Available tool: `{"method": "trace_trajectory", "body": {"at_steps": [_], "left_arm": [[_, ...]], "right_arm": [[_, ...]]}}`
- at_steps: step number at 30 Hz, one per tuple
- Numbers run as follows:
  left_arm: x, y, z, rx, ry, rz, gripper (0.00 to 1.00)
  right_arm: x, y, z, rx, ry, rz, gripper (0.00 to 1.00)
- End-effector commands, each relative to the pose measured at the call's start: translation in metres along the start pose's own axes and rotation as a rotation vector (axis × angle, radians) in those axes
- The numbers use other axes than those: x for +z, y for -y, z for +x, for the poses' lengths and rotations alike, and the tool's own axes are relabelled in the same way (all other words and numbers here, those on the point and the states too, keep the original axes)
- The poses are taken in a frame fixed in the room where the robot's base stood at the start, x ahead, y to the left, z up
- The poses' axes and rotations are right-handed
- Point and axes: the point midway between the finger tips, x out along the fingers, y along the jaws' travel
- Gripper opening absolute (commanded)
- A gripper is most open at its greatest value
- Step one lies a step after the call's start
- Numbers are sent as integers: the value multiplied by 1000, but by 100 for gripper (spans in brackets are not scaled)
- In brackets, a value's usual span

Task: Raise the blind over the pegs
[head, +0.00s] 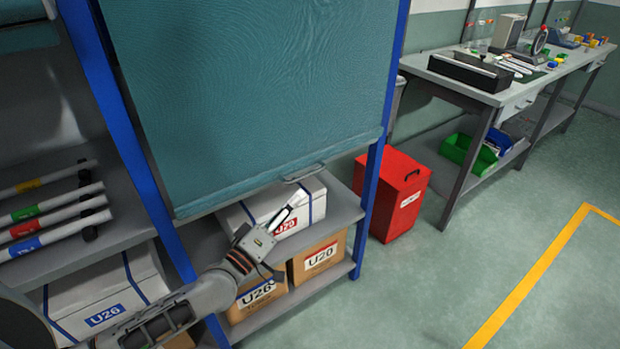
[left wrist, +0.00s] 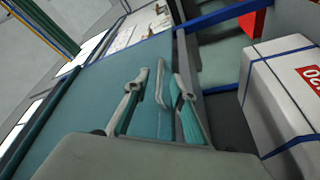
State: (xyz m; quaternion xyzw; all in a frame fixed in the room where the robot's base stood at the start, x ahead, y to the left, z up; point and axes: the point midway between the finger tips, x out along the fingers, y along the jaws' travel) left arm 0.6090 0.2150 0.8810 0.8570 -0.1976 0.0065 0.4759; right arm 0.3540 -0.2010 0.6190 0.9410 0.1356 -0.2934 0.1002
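The teal blind (head: 260,90) hangs down over the middle bay of the blue-framed rack, and its lower edge is just above a shelf of boxes. A thin grey handle (head: 302,173) sits on its lower edge, toward the right. The pegs are hidden. My left gripper (head: 284,214) is below the handle, pointing up toward it, and looks apart from it. In the left wrist view the fingers are open and empty, with the handle (left wrist: 163,84) showing between them, apparently beyond the tips. My right gripper is in neither view.
White and brown boxes (head: 320,257) stand on shelves close behind my left gripper. A red bin (head: 397,195) stands right of the rack. A workbench (head: 480,92) is at the upper right. Floor at the right is clear, with a yellow line.

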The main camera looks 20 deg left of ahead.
Motion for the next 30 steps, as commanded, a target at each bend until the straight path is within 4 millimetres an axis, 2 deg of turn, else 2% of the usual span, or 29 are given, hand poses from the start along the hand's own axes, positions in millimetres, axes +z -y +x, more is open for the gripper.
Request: {"method": "trace_trajectory", "body": {"at_steps": [4, 18, 23, 30], "left_arm": [[-11, 0, 12, 4, -22, -40, 25], [-12, 0, 76, 3, -21, -39, 25], [-12, 0, 83, 2, -20, -38, 25], [-12, 0, 84, 2, -20, -38, 25]], "right_arm": [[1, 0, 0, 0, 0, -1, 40], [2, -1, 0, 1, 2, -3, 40], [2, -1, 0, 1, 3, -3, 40], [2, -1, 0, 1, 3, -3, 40]]}}
